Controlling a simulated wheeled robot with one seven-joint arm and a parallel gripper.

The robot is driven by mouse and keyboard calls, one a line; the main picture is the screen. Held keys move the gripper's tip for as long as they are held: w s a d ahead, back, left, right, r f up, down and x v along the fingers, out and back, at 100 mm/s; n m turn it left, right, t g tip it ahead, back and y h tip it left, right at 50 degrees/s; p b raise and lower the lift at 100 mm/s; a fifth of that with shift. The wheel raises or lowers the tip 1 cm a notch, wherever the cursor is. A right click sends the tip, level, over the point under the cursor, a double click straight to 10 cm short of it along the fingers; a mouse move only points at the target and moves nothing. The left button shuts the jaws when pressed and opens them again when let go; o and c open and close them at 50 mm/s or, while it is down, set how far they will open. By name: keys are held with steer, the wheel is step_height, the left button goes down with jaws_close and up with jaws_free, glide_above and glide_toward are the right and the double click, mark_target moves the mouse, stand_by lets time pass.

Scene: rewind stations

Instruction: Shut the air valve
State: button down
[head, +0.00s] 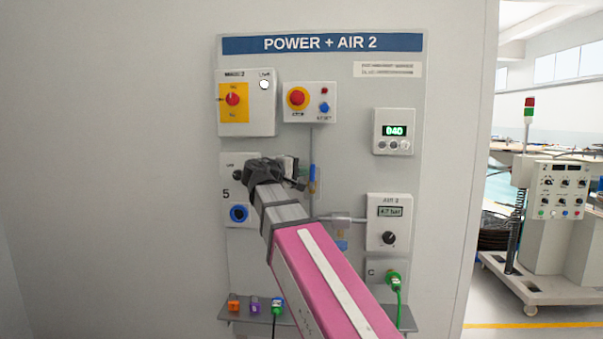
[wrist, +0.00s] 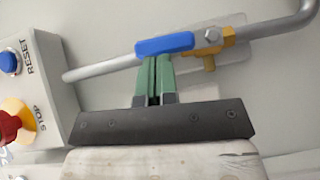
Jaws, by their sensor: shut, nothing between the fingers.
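The air valve has a blue lever (wrist: 165,44) and a brass body (wrist: 213,40) on a grey pipe (wrist: 100,68). The lever lies roughly along the pipe.
The red stop button (head: 297,97) and reset box sit above the valve. The AIR 2 box (head: 388,222) with its gauge and knob is at right. A shelf (head: 250,322) with coloured plugs is below. A green cable (head: 396,285) hangs at lower right.

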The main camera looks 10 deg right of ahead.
steer(key=d+m+y, duration=0.2)
steer(key=y, duration=0.2)
steer(key=s+d+f+m+y, duration=0.1)
steer(key=d+m+y, duration=0.2)
steer(key=y, duration=0.1)
steer(key=s+d+f+m+y, duration=0.1)
steer(key=d+m+y, duration=0.1)
steer(key=d+y, duration=0.1)
steer(key=shift+m+y, duration=0.4)
stand_by(0.4)
steer(key=shift+s+f, duration=0.1)
steer(key=shift+f, duration=0.1)
stand_by(0.5)
